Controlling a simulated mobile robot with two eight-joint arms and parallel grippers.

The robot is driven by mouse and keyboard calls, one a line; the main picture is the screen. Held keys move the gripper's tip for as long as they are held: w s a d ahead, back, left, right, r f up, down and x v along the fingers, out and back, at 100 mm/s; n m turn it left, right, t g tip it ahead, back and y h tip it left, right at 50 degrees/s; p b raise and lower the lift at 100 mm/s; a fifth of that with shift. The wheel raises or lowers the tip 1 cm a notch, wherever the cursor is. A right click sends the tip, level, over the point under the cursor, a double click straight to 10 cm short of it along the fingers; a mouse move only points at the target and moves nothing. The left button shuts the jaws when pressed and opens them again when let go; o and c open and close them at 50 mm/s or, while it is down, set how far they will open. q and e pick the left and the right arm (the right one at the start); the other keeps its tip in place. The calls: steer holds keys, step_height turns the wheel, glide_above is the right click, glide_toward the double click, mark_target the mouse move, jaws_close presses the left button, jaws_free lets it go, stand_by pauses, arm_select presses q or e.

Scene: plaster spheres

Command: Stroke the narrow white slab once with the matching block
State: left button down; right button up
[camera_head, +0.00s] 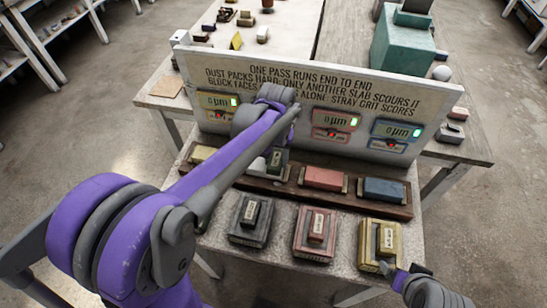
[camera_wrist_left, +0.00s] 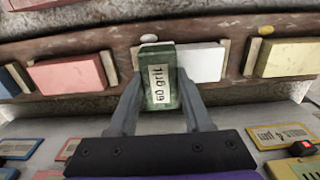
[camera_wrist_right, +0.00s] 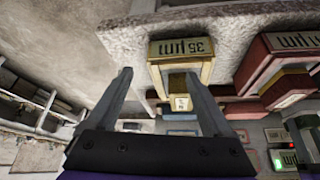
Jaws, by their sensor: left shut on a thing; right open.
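My left gripper (camera_wrist_left: 160,76) is shut on a dark green block (camera_wrist_left: 161,88) marked 60 µm. The block is at the pink-side end of the white slab (camera_wrist_left: 203,62), covering part of it; I cannot tell whether it touches. In the head view the green block (camera_head: 278,159) shows beyond my left arm, which hides much of the slab (camera_head: 257,165). My right gripper (camera_wrist_right: 158,75) is open and empty. The yellow block (camera_wrist_right: 182,48), marked 35 µm, lies beyond its fingers; in the head view it sits at the front right (camera_head: 379,243).
The wooden rack (camera_head: 285,188) also holds yellow (camera_head: 203,154), pink (camera_head: 324,179) and blue (camera_head: 384,190) slabs. A grey block (camera_head: 251,220) and a red block (camera_head: 315,234) stand in front. Behind rises a lettered panel (camera_head: 340,92) with small displays.

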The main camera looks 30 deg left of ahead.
arm_select(q)
steer(key=shift+w+d, duration=0.1)
steer(key=shift+d, duration=0.35)
steer(key=shift+r+p, duration=1.5)
steer(key=shift+r, duration=1.55)
arm_select(e)
steer(key=shift+w+r, duration=0.3)
steer(key=shift+r, duration=0.4)
steer(key=shift+w+r, duration=0.35)
steer(key=shift+r, duration=0.35)
steer(key=shift+w+r, duration=0.3)
steer(key=shift+r, duration=0.4)
arm_select(q)
steer(key=shift+f, duration=0.1)
arm_select(e)
steer(key=shift+s, duration=0.1)
